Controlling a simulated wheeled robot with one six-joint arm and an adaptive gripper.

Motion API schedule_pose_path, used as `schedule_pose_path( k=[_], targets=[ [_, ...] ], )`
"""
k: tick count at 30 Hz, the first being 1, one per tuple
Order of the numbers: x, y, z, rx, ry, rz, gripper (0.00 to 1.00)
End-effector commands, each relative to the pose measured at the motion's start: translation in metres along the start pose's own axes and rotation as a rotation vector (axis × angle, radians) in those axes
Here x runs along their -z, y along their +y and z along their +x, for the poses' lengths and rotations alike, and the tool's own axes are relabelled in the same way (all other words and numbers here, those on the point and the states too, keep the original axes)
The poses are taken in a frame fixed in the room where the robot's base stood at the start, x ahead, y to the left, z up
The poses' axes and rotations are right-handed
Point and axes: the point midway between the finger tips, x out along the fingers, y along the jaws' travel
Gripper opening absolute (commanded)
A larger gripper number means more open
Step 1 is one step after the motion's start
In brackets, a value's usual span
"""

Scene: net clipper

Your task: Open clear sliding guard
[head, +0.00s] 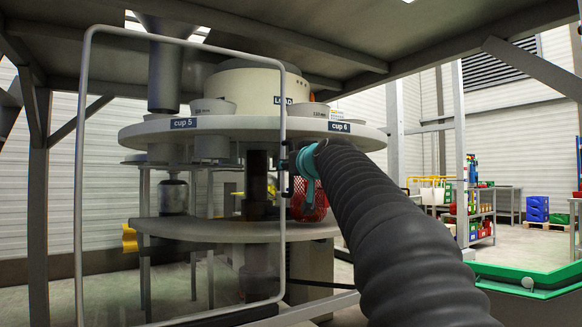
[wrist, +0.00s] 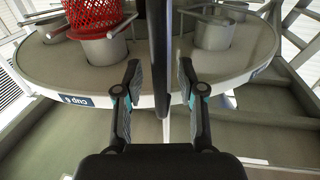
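The clear sliding guard (head: 81,170) has a rounded grey tube frame and stands in front of the round machine in the head view. Its right upright has a dark handle (head: 291,165). My gripper (head: 290,172) is at this handle, its fingers partly hidden by my arm. In the wrist view, my gripper (wrist: 160,78) is open, with one finger on each side of a dark upright bar (wrist: 158,40) that seems to be the handle. A narrow gap shows between the bar and each finger.
The round table (head: 235,124) carries labels "cup 5" (head: 183,123) and "cup 6" (head: 339,126). A red net (head: 309,203) hangs below it behind my gripper. A diagonal beam (head: 535,68) crosses the upper right. A green-edged surface (head: 525,283) stands at lower right.

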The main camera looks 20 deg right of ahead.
Motion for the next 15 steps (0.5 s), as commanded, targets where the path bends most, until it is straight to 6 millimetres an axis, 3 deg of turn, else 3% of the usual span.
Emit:
schedule_pose_path(
  k=[5, 15],
  targets=[
    [0.001, 0.000, -0.020, -0.001, 0.002, 0.001, 0.39],
    [0.001, 0.001, -0.081, -0.003, 0.002, 0.000, 0.39]
  ],
)
